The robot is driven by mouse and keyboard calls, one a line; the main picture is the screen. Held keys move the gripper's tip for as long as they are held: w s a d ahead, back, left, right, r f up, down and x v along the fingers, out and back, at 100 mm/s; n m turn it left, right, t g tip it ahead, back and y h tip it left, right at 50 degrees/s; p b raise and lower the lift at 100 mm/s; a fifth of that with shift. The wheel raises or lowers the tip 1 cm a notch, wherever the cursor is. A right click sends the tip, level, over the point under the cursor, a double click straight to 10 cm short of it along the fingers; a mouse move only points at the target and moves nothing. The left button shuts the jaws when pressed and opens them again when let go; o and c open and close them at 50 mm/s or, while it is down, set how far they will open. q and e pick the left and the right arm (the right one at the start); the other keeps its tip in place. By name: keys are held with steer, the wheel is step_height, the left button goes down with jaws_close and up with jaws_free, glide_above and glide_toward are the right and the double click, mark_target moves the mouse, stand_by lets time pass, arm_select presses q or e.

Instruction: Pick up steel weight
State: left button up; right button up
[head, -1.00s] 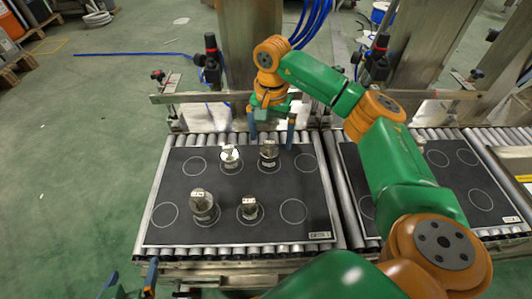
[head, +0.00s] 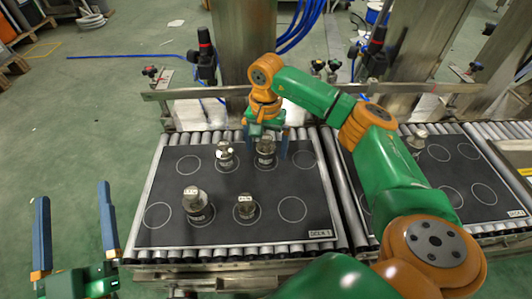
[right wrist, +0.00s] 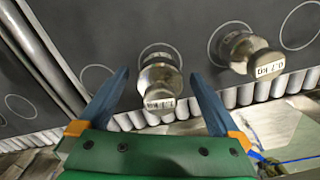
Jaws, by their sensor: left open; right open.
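Several steel weights with knobs and white labels stand on the dark left board (head: 270,228). The back right weight (head: 265,159) is between the fingers of my right gripper (head: 265,147). The right wrist view shows this weight (right wrist: 160,77) upright between the two open fingers (right wrist: 160,74), with gaps on both sides. Its label is too small to read surely. The others are the back left weight (head: 225,157), front left weight (head: 195,208) and front middle weight (head: 246,208). My left gripper (head: 73,192) is open and empty, left of the board.
A neighbouring weight labelled 0.7 kg (right wrist: 243,55) stands near the right finger in the wrist view. A second board (head: 465,180) lies to the right, with a weight (head: 418,141) at its back. A metal rail (head: 190,92) runs behind the rollers. Some board circles are empty.

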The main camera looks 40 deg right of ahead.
steer(key=shift+r, duration=0.1)
jaws_close()
stand_by(0.4)
